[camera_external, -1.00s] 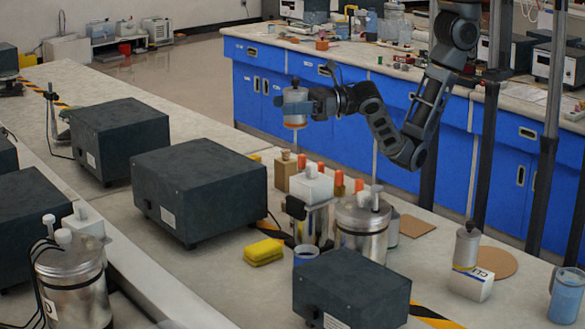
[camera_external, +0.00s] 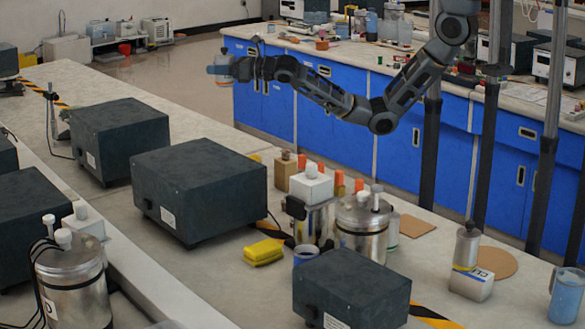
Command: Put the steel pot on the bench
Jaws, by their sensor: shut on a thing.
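My gripper (camera_external: 228,70) is shut on a small steel pot (camera_external: 222,62), a pale metal cylinder with a dark knob on top. The pot is held roughly upright in the air, above and beyond the far edge of the pale bench (camera_external: 215,100). The gripper's fingers cover part of the pot's side. My arm reaches in from the upper right, stretched toward the left.
Large dark boxes (camera_external: 198,190) stand on the bench, with another (camera_external: 350,288) nearer. Bare bench shows at the far left-middle. Blue cabinets (camera_external: 340,125) stand behind.

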